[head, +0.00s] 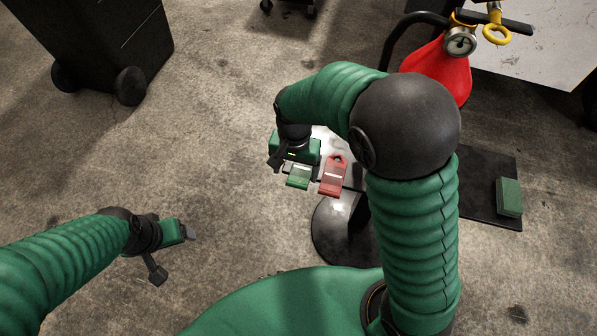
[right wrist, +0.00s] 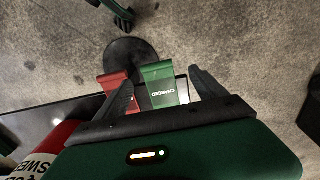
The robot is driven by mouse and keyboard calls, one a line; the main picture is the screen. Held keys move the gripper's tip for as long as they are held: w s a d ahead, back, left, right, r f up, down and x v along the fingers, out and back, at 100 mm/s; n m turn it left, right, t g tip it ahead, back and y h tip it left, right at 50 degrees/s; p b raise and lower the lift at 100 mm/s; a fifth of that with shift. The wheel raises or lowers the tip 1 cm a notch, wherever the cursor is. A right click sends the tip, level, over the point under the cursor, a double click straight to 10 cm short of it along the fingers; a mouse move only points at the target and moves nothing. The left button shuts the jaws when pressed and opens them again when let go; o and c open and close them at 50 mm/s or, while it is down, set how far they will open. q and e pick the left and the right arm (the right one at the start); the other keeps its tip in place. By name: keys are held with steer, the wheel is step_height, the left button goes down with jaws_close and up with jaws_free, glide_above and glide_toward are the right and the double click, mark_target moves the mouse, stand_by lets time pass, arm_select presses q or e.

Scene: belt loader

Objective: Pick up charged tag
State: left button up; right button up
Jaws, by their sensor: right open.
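The green tag, lettered CHARGED, shows in the right wrist view (right wrist: 163,88) and in the head view (head: 298,179). A red tag (head: 333,178) is beside it; it also shows in the right wrist view (right wrist: 113,88). My right gripper (right wrist: 168,92) is open and empty, its dark fingers appearing on either side of the green tag. Whether they touch it I cannot tell. In the head view my right gripper (head: 296,166) is just above the green tag. My left gripper (head: 192,235) is low at the left, away from the tags; its jaws are too small to read.
The tags are at a small stand with a round dark base (head: 330,232). A red fire extinguisher (head: 437,68) and a pale tabletop (head: 550,75) are at the upper right. A green block (head: 509,197) lies on a dark plate. A black wheeled bin (head: 95,40) is upper left.

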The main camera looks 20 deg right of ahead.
mark_target(297, 182)
steer(key=f, duration=0.1)
steer(key=f+b, duration=0.1)
steer(key=f, duration=0.1)
steer(key=f+b, duration=0.1)
steer(key=f, duration=0.1)
steer(key=shift+s+d, duration=0.1)
steer(key=shift+d, duration=0.25)
steer(key=shift+d+f, duration=0.1)
steer(key=shift+f, duration=0.05)
steer(key=shift+a+r, duration=0.2)
steer(key=shift+a, duration=0.1)
steer(key=c, duration=0.5)
steer(key=shift+d, duration=0.15)
steer(key=c, duration=0.9)
arm_select(q)
steer(key=shift+d+f, duration=0.25)
steer(key=shift+f, duration=0.35)
steer(key=shift+d+f, duration=0.2)
steer(key=shift+f, duration=0.35)
